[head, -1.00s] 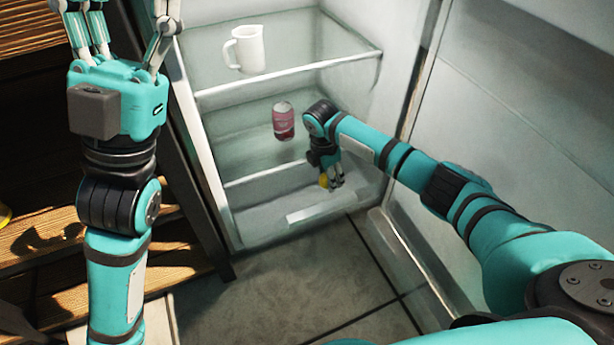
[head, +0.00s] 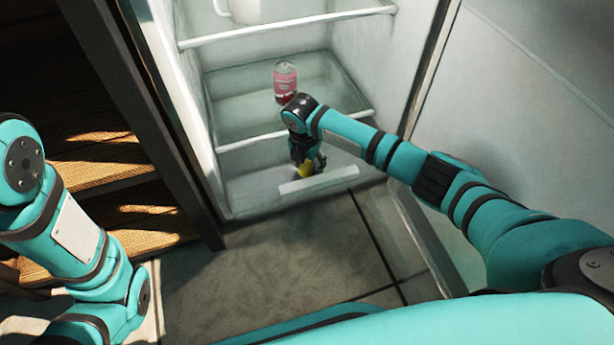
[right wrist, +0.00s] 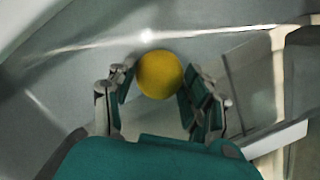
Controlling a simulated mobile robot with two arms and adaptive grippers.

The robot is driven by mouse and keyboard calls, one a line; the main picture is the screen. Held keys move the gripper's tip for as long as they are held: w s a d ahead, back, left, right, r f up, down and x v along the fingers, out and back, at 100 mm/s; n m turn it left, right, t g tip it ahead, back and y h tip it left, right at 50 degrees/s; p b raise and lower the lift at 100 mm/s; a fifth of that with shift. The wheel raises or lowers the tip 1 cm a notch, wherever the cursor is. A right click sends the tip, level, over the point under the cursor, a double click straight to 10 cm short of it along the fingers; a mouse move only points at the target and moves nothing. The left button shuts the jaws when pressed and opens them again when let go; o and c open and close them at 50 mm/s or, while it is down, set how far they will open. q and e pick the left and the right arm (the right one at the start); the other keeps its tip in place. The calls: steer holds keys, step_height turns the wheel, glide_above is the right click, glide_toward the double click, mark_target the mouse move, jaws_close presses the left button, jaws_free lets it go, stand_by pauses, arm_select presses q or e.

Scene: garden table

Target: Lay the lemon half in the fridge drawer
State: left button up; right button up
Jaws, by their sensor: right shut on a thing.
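The yellow lemon half (right wrist: 160,75) is between the fingers of my right gripper (right wrist: 158,92) in the right wrist view. The fridge drawer (head: 250,195) is the pale, low compartment below the shelves, with a light front strip. The gripper is over or within it; the exact height above the floor is hard to tell. My left gripper is outside the view; only the left arm shows.
A pink and red can or jar (head: 285,80) stands on the shelf (head: 235,110) above the drawer. A white jug (head: 240,10) is on the upper shelf, cut by the frame. The open fridge door (head: 510,110) is at right, wooden shelving (head: 95,150) at left.

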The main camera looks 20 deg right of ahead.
mark_target(306, 166)
step_height(306, 166, down, 4)
steer(key=b, duration=0.3)
steer(key=shift+f, duration=0.15)
steer(key=o, duration=1.2)
steer(key=shift+c, duration=0.2)
steer(key=r+p, duration=0.4)
steer(key=r, duration=0.1)
steer(key=r+p, duration=0.2)
steer(key=r, duration=0.1)
steer(key=shift+s+a, duration=0.35)
steer(key=shift+s, duration=0.05)
steer(key=shift+f, duration=0.15)
steer(key=shift+a, duration=0.1)
